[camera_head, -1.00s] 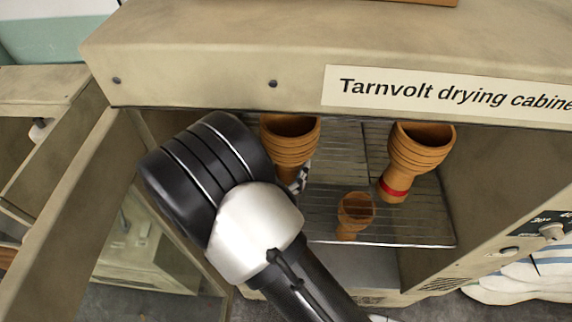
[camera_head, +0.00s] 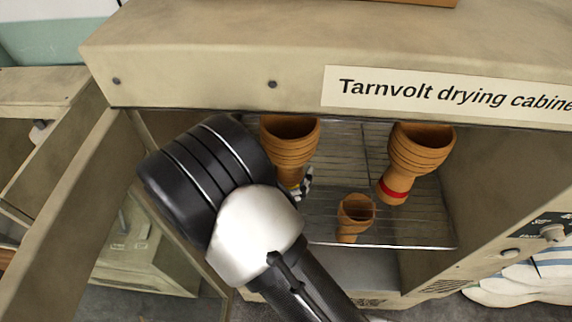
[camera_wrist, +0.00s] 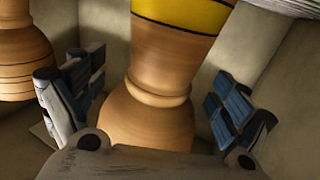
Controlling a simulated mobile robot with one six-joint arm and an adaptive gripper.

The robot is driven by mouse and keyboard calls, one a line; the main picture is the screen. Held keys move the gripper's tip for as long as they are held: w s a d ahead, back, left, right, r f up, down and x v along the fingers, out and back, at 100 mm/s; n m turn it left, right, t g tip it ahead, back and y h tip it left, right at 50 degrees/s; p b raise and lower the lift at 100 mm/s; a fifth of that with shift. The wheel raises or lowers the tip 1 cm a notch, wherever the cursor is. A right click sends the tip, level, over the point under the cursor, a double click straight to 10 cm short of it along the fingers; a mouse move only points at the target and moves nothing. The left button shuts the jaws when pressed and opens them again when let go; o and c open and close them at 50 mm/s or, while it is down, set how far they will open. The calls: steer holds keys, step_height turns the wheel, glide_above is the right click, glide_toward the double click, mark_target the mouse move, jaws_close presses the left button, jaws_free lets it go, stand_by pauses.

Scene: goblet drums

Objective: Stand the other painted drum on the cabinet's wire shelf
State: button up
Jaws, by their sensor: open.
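A tan drum (camera_head: 291,141) with a yellow band stands upright on the wire shelf (camera_head: 410,232) in the head view, left of centre, its foot partly hidden by my arm. In the wrist view the yellow-banded drum (camera_wrist: 160,60) is between the two fingers of my gripper (camera_wrist: 155,82). The gripper is open, with a gap visible on each side of the drum. In the head view only one fingertip shows, beside the drum's lower part. A drum with a red band (camera_head: 420,148) stands on the shelf at the right.
A smaller plain drum (camera_head: 355,214) stands near the shelf's front edge. Another drum (camera_wrist: 22,60) shows at the wrist view's left; I cannot tell which. The cabinet top (camera_head: 230,55) overhangs the opening, and its open door (camera_head: 60,215) is at the left.

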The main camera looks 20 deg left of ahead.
steer(key=shift+r, duration=0.2)
steer(key=shift+s+a, duration=0.1)
steer(key=shift+s, duration=0.15)
steer(key=s+a, duration=0.1)
steer(key=s, duration=1)
steer(key=shift+s+a, duration=0.2)
steer(key=shift+a, duration=0.2)
